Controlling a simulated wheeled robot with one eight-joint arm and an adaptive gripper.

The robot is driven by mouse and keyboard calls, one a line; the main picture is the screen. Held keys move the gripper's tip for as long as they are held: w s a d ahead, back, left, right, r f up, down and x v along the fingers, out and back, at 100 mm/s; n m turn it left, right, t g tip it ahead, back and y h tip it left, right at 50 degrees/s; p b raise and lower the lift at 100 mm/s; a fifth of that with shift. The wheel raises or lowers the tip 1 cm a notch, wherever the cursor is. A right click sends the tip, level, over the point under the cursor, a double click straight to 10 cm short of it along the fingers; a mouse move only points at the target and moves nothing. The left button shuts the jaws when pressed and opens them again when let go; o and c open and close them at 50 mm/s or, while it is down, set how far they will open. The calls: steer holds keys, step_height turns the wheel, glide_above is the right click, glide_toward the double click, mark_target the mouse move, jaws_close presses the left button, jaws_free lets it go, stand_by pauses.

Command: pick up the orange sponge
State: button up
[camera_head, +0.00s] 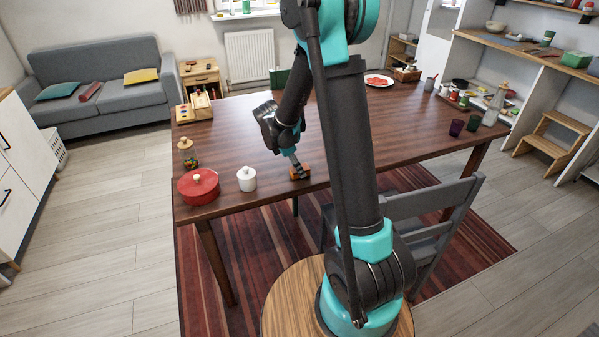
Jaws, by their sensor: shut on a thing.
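The orange sponge (304,173) is a small orange and dark block near the front edge of the wooden table (240,142). My gripper (297,170) reaches down to it from above and is shut on it. The fingers cover part of the sponge. The sponge looks to be at or just above the table top; I cannot tell if it touches.
A grey chair (437,213) stands at the front right. The table's middle is clear.

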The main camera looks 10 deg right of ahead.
steer(key=shift+r, duration=0.15)
step_height(320, 180, up, 20)
stand_by(0.7)
